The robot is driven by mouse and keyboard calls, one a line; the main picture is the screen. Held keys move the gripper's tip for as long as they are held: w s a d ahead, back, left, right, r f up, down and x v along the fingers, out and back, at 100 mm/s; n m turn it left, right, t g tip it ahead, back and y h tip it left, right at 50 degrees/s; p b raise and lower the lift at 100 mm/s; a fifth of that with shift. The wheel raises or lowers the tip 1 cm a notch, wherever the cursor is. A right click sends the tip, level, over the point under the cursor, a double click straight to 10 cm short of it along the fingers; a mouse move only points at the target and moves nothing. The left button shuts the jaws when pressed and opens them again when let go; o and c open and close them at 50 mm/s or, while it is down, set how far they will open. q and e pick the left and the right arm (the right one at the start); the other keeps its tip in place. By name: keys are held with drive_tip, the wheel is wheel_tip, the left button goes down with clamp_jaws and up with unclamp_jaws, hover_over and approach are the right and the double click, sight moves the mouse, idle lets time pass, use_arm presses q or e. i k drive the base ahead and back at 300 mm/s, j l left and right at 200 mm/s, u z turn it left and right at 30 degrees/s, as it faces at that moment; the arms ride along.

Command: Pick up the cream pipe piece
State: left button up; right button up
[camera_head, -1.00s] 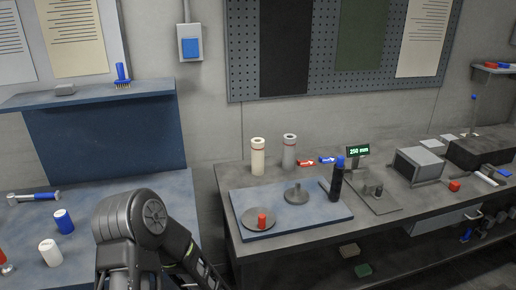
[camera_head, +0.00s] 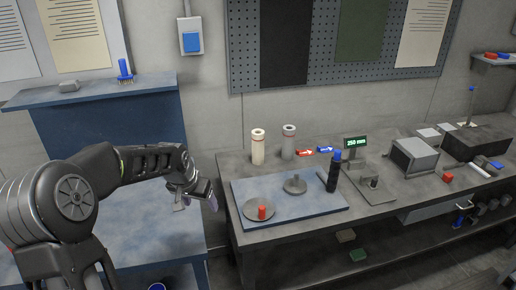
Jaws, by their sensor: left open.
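My left gripper (camera_head: 207,200) is open and empty, seen partly from behind at the end of my left arm. It is left of the bench and of the cream pipe piece, well apart from it. My right gripper does not show.
The blue mat (camera_head: 325,211) in front of the pipes bears a disc with a red knob (camera_head: 262,212), a small grey stand (camera_head: 295,185) and a black bottle with a blue cap (camera_head: 334,172). Red and blue blocks lie right of the pipes. A display (camera_head: 356,143) reads 250 mm.

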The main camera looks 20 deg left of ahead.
sight(258, 137)
drive_tip(key=i, duration=1.5)
